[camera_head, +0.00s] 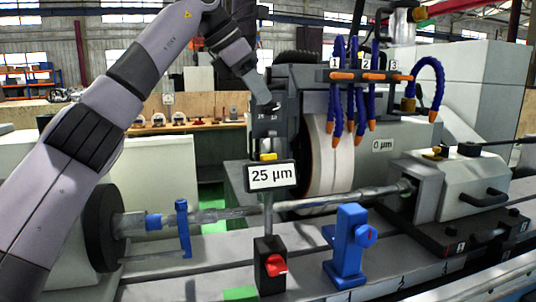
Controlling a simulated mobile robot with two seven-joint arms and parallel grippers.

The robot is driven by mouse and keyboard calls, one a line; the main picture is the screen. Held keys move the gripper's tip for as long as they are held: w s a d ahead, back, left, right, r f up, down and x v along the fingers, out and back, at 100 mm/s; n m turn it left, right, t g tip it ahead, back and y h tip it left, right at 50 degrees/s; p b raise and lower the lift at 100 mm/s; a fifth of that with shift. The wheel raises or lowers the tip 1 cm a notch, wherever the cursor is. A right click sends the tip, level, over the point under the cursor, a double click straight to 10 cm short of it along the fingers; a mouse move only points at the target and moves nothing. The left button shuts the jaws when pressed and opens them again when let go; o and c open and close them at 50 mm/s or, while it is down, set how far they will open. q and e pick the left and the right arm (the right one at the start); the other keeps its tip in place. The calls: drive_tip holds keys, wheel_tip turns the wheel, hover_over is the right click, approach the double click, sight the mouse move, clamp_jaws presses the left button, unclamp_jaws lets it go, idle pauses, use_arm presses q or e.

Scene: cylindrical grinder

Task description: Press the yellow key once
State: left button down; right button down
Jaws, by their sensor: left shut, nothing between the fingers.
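The yellow key (268,157) is a small yellow block on top of the display box that reads "25 µm" (271,177). The display stands on a thin post rising from a black base with a red knob (271,265). My left arm comes in from the left and bends over at the top. My right gripper is not in view.
A long shaft (345,199) runs across behind the display's post. A blue stand (347,245) is to the right of the black base. Blue hoses with orange nozzles (370,125) hang before the grinding wheel (328,165). The tailstock (455,185) is at right.

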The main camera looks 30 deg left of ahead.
use_arm(q)
drive_tip(key=f, duration=0.2)
drive_tip(key=b, duration=0.1)
hover_over(268, 157)
drive_tip(key=w+a, duration=0.2)
drive_tip(key=a, duration=0.1)
wheel_tip(268, 157, down, 4)
drive_tip(key=shift+s+d+f+b, duration=0.3)
drive_tip(key=shift+d+f+b, duration=0.2)
drive_tip(key=shift+f+b, duration=0.3)
idle(1.0)
drive_tip(key=shift+s+d+f, duration=0.1)
drive_tip(key=shift+s+f, duration=0.05)
drive_tip(key=shift+f, duration=0.3)
